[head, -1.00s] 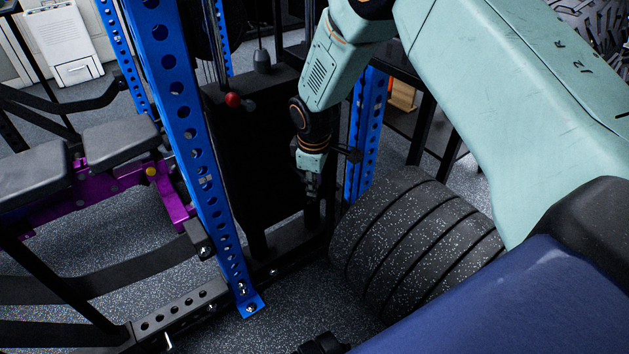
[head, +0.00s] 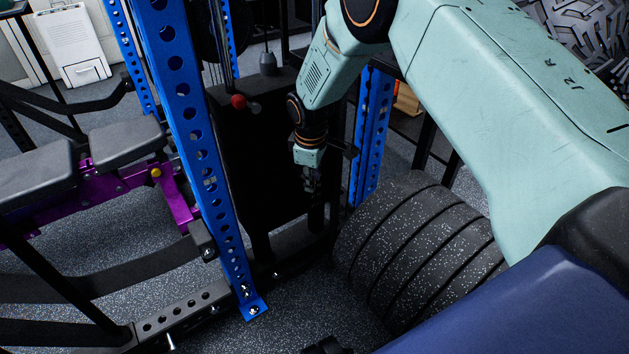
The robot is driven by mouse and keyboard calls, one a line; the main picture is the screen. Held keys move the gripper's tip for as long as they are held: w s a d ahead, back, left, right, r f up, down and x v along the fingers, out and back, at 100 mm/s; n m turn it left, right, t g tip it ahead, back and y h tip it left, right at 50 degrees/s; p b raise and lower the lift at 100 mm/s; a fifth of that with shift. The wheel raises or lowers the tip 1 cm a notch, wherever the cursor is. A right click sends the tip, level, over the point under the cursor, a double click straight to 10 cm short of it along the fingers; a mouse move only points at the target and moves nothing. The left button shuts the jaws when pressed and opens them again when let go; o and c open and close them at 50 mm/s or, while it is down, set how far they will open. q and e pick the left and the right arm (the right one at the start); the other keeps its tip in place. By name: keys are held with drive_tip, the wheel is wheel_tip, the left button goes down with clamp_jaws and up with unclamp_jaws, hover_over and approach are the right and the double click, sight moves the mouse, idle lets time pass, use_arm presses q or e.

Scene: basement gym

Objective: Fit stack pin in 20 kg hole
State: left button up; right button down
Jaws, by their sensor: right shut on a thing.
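My right gripper (head: 312,187) reaches down from the right arm and is small and dark against the dark weight stack (head: 268,165). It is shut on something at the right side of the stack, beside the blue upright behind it. The held thing, taken as the stack pin, is too dark and small to make out. I cannot tell whether it touches the stack. The plate holes, including the 20 kg hole, and their labels cannot be read. My left gripper cannot be made out.
A blue perforated upright (head: 190,150) stands left of the stack, with a red knob (head: 238,101) near it. Thick black bumper plates (head: 415,245) stand right of my gripper. A purple-framed bench (head: 125,142) is at left. Speckled floor (head: 290,325) is open in front.

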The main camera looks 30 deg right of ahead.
sight(302, 172)
drive_tip(key=shift+w+a+b, duration=0.15)
drive_tip(key=shift+w+b, duration=0.4)
drive_tip(key=shift+w, duration=0.5)
drive_tip(key=shift+w+a+b, duration=0.15)
drive_tip(key=shift+w+b, duration=0.4)
drive_tip(key=shift+w, duration=0.45)
drive_tip(key=shift+w, duration=0.1)
drive_tip(key=c, duration=1.1)
unclamp_jaws()
drive_tip(key=shift+r, duration=0.1)
drive_tip(key=r, duration=0.4)
drive_tip(key=s+r, duration=0.1)
drive_tip(key=r, duration=0.3)
drive_tip(key=a+r, duration=0.1)
drive_tip(key=r, duration=0.2)
drive_tip(key=shift+s+r, duration=0.3)
drive_tip(key=shift+r, duration=0.1)
